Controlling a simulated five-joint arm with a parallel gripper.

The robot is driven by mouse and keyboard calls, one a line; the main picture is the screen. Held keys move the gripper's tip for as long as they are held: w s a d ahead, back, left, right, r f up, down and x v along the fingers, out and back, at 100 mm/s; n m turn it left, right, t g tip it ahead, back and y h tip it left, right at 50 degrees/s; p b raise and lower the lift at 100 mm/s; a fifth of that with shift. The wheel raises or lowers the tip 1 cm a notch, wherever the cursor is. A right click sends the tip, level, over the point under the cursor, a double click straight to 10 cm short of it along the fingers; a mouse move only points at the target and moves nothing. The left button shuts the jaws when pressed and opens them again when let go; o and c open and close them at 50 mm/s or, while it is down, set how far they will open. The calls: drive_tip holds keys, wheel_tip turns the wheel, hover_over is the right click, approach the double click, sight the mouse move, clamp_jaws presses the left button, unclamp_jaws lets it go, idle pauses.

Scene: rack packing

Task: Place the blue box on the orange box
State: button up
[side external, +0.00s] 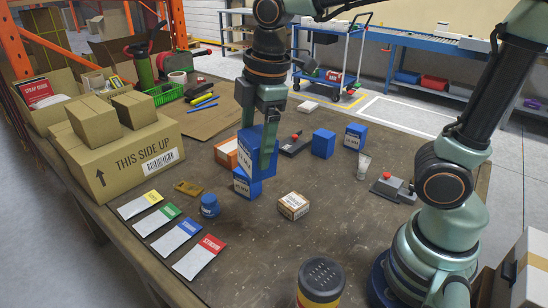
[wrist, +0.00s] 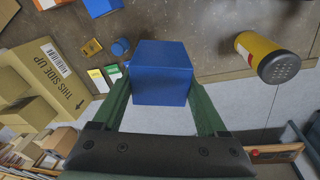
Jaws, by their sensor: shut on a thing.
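My gripper (side external: 266,160) is shut on a blue box (side external: 246,139), which it holds upright above the table. In the wrist view the held blue box (wrist: 162,72) sits between the two green fingers. The orange box (side external: 227,153) stands on the table to the left of the held box in the side view, partly hidden behind it. A piece of orange and white (wrist: 47,4) at the wrist view's top edge appears to be this box. Another blue box (side external: 241,186) stands on the table just below the held one; whether they touch is unclear.
More blue boxes (side external: 323,144) stand to the right. A blue jar (side external: 209,206), a small carton (side external: 293,206) and a yellow canister (side external: 320,284) stand nearer the front. A large carton (side external: 122,158) fills the left.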

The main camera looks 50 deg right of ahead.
drive_tip(key=w+d+r+m, duration=0.1)
drive_tip(key=w+d+m, duration=0.25)
drive_tip(key=w, duration=0.55)
drive_tip(key=m+g, duration=0.1)
drive_tip(key=m, duration=1)
hover_over(234, 152)
wheel_tip(234, 152, down, 7)
drive_tip(key=shift+m+h, duration=0.25)
drive_tip(key=shift+h, duration=0.15)
drive_tip(key=shift+w+f, duration=0.1)
drive_tip(key=shift+f, duration=4.2)
drive_tip(key=shift+f, duration=0.1)
drive_tip(key=o, duration=1.4)
